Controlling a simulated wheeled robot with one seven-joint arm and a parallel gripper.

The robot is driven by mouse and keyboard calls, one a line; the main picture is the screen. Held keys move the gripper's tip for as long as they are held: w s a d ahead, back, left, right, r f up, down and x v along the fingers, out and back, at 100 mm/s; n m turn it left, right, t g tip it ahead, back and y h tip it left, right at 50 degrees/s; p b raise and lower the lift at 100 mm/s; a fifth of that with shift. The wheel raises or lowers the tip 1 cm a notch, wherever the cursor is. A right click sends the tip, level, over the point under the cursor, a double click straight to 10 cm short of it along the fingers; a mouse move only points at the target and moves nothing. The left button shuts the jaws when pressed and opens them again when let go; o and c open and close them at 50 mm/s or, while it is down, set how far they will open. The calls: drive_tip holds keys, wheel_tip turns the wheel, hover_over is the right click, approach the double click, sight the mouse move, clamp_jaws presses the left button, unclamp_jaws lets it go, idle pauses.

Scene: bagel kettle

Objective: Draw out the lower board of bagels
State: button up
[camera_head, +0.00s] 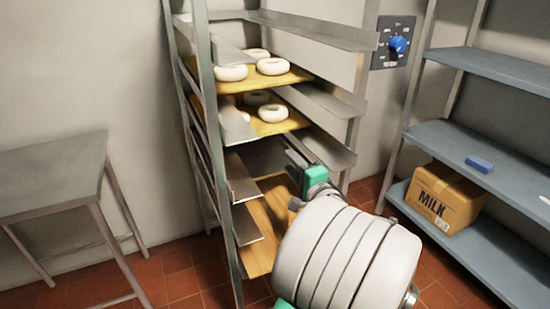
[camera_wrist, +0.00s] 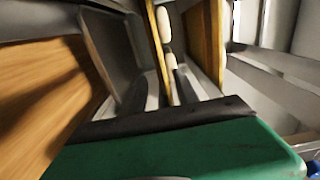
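The lower board of bagels (camera_head: 286,125) lies on rails in the metal rack, with pale ring bagels on it. In the wrist view, which is turned sideways, its yellow edge (camera_wrist: 152,32) shows with a bagel beside it. The upper board of bagels (camera_head: 288,79) sits one level above; it also shows in the wrist view (camera_wrist: 207,40). My gripper (camera_head: 297,162) is at the rack's open front, below and in front of the lower board, and appears apart from it. Its fingers are dark and small, and their gap is hidden. A green part of it fills the bottom of the wrist view.
A bare wooden board (camera_head: 265,215) lies low in the rack. Side rails (camera_head: 330,155) and rack posts (camera_head: 215,150) flank my gripper. A metal table (camera_head: 50,170) stands left. Shelves (camera_head: 490,150) with a milk carton box (camera_head: 445,197) stand right. A blue-knobbed control panel (camera_head: 393,43) is on the wall.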

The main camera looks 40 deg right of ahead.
sight(265, 136)
drive_tip(key=p+x, duration=0.3)
drive_tip(key=x, duration=1.6)
drive_tip(key=shift+a, duration=0.15)
drive_tip(key=shift+c, duration=0.4)
clamp_jaws()
